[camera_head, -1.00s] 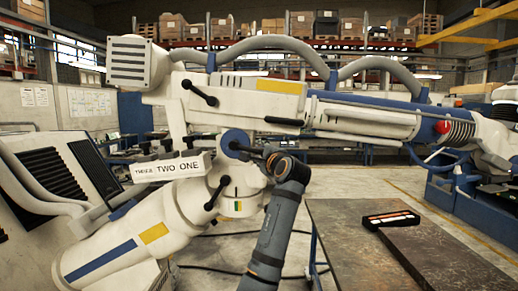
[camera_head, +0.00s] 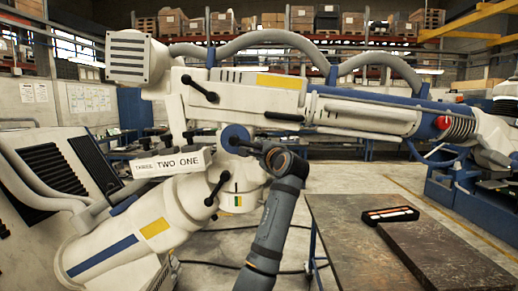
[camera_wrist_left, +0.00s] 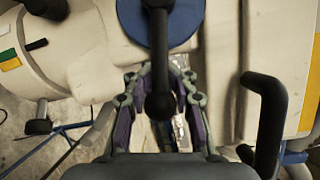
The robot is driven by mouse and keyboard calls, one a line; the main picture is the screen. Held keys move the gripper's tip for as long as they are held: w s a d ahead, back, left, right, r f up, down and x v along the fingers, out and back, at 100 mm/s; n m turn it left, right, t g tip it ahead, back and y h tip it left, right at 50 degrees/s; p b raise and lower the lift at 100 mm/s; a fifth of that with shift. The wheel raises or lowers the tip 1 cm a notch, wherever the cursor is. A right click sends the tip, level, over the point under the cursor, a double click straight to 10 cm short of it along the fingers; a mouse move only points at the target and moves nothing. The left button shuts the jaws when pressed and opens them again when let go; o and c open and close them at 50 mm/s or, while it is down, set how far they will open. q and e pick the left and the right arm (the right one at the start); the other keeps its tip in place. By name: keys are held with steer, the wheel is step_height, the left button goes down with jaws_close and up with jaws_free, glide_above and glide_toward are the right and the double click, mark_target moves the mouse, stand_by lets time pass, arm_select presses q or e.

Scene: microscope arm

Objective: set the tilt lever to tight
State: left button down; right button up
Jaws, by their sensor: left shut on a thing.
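A black ball-ended lever (camera_wrist_left: 158,60) is mounted on the blue disc (camera_wrist_left: 185,22) of the white microscope arm. In the wrist view it runs straight down from the disc, and its ball end lies between my left gripper's fingers (camera_wrist_left: 159,100). My left gripper is shut on this lever. In the head view the left gripper (camera_head: 252,149) is at the lever beside the blue disc (camera_head: 236,136), partly hidden by my own wrist. No readable label shows which lever is the tilt lever. My right gripper is not in view.
Other black levers stick out nearby: one above (camera_head: 199,89), one below (camera_head: 217,188) next to a green and yellow mark. A black bent handle (camera_wrist_left: 264,105) stands right of my fingers in the wrist view. A dark table (camera_head: 350,230) stands at the right.

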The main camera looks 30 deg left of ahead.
arm_select(q)
steer(key=shift+s+a+f+m+y, duration=0.1)
steer(key=shift+f+m+y, duration=0.05)
steer(key=shift+f+m, duration=0.3)
steer(key=shift+a+f+m+y, duration=0.15)
steer(key=shift+f+m, duration=0.2)
steer(key=shift+m, duration=0.2)
steer(key=f+m+t+p, duration=0.1)
steer(key=m, duration=0.1)
steer(key=s+a+f+m+t+p, duration=0.1)
steer(key=m+p, duration=0.1)
steer(key=a+f+m+t+p, duration=0.1)
steer(key=m, duration=0.2)
steer(key=shift+s+a, duration=0.1)
steer(key=shift+s, duration=0.15)
steer(key=shift+s+a+f+m+t+p, duration=0.15)
steer(key=shift+a+f+m+t+p, duration=0.2)
steer(key=shift+m, duration=0.35)
steer(key=shift+s+a+f+m+t+p, duration=0.2)
steer(key=shift+m+t+p, duration=0.1)
steer(key=shift+m+p, duration=0.3)
steer(key=shift+s+a+f+m+t+p, duration=0.15)
steer(key=shift+a+f+m+t+p, duration=0.15)
steer(key=shift+m, duration=0.5)
steer(key=c, duration=1.3)
jaws_free()
steer(key=shift+r, duration=0.1)
